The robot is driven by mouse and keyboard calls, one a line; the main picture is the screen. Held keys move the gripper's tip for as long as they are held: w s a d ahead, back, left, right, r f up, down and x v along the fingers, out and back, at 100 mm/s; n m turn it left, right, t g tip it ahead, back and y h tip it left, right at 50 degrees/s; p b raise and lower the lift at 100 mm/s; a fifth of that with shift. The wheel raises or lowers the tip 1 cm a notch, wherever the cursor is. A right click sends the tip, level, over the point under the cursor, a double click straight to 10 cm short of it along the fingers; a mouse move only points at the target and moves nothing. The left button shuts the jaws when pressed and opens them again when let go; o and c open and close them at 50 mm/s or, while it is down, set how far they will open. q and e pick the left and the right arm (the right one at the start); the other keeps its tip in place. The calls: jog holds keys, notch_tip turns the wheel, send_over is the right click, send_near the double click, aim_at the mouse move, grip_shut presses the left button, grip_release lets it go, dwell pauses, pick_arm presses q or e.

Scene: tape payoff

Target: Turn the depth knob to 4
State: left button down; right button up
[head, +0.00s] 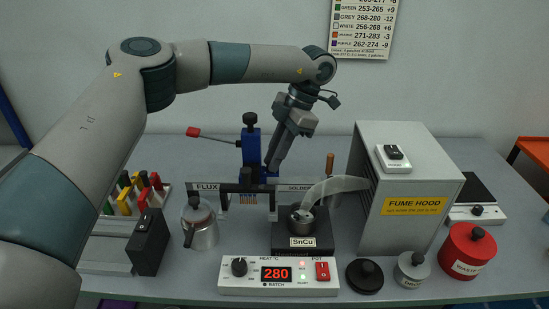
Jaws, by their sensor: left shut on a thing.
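A blue dipping stand (251,145) rises behind the solder pot, with a black knob on its top (250,119) and a red-tipped lever (194,132) out to its left. My left gripper (271,166) reaches down from the upper right to the right side of the stand, at mid height. Its jaws are shut on what appears to be the depth knob there. The fingers hide that knob, and no dial marks or setting can be read. The black top knob is clear of the fingers. My right gripper is not in view.
The solder pot (304,221) gives off pale smoke in front of the stand. The heater panel (279,287) reads 280. A grey fume hood (383,229) stands right, a metal flux can (199,229) and black box (149,247) left. Lidded pots (467,252) fill the front right.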

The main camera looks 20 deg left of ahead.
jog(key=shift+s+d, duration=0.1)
pick_arm(q)
jog(key=c, duration=1.7)
grip_release()
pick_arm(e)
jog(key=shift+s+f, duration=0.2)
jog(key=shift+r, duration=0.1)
